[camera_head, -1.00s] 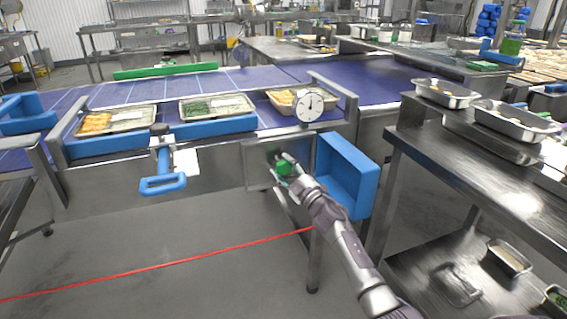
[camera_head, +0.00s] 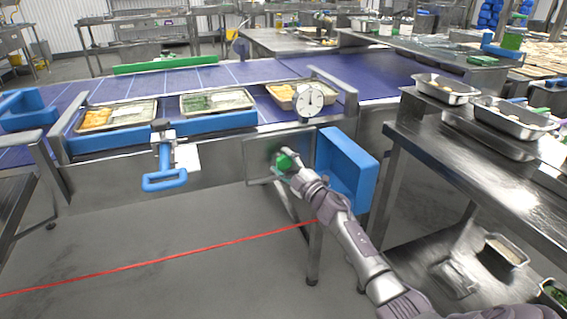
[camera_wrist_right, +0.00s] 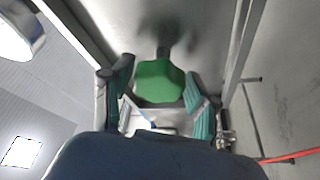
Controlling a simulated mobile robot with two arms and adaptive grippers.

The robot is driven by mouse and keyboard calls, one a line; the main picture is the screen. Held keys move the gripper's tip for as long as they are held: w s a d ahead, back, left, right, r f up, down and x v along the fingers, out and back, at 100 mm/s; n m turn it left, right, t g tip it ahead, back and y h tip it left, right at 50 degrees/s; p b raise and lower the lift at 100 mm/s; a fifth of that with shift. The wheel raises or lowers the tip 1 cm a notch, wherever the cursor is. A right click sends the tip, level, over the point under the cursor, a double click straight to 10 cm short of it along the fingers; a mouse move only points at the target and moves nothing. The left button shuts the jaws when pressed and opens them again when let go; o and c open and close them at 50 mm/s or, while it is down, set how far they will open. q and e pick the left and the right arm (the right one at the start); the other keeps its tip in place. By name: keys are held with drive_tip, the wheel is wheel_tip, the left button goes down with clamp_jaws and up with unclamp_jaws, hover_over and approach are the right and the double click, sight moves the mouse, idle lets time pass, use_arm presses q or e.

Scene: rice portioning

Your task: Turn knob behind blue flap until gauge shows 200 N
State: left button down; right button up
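The green knob (camera_head: 286,160) is on the grey recessed panel (camera_head: 259,163) under the conveyor. The blue flap (camera_head: 349,172) stands swung open to the right of the panel. The round white gauge (camera_head: 310,99) is above; its dark pointer looks near the top, and its numbers are too small to read. My right gripper (camera_head: 291,168) is at the knob. In the right wrist view, its fingers (camera_wrist_right: 160,92) stand open on both sides of the green knob (camera_wrist_right: 160,80), close to it; contact is unclear. My left gripper is out of view.
Trays of food (camera_head: 116,114) lie along the conveyor's near edge. A blue-handled device (camera_head: 165,180) hangs at the front, left of the panel. A steel table (camera_head: 470,150) with metal pans is at the right. The floor in front is clear, crossed by a red line (camera_head: 160,266).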

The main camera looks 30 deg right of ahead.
drive_tip(key=shift+o, duration=0.6)
drive_tip(key=v, duration=0.7)
drive_tip(key=shift+s, duration=0.25)
drive_tip(key=shift+f, duration=0.1)
